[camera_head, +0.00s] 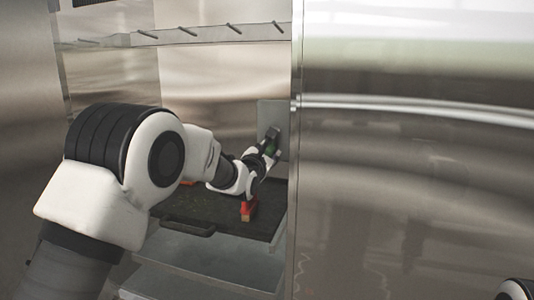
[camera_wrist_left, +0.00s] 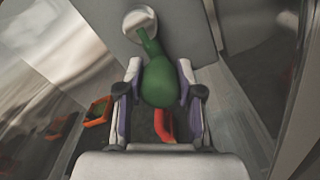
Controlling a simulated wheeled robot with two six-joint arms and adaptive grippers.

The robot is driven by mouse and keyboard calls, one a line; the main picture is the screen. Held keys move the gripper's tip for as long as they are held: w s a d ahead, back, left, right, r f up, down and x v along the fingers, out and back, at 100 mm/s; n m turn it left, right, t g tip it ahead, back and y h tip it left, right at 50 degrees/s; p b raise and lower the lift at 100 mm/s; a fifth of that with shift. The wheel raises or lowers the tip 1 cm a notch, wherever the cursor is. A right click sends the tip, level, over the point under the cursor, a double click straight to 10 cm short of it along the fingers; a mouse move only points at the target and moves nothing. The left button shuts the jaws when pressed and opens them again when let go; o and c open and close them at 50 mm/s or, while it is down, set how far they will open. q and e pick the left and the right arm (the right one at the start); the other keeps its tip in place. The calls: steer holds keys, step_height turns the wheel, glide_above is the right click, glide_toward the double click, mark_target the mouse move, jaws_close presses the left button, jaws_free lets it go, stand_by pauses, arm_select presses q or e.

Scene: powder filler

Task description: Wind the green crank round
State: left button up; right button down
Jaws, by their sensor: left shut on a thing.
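The green crank (camera_wrist_left: 159,82) shows in the left wrist view as a rounded green grip on a thin green arm. The arm runs up to a round silver hub (camera_wrist_left: 139,22) on a grey plate (camera_wrist_left: 185,28). My left gripper (camera_wrist_left: 158,88) is shut on the crank's grip, with one finger on each side. In the head view my left gripper (camera_head: 266,152) reaches inside the steel cabinet to the plate on its right inner wall. Little of the green crank (camera_head: 270,148) shows there between the fingers. My right gripper is not in view.
A dark tray (camera_head: 185,222) lies on a shelf below the arm. A red block-like thing (camera_head: 248,210) stands on it, near the forearm. An orange-rimmed container (camera_wrist_left: 99,110) shows left of the gripper. A rail with pegs (camera_head: 210,33) crosses above. The cabinet's steel front (camera_head: 415,180) closes off the right.

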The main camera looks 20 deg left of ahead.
arm_select(q)
steer(key=o, duration=1.2)
steer(key=shift+d, duration=0.1)
steer(key=s, duration=1.2)
steer(key=shift+a, duration=0.2)
steer(key=shift+w+f, duration=0.1)
steer(key=shift+f, duration=0.05)
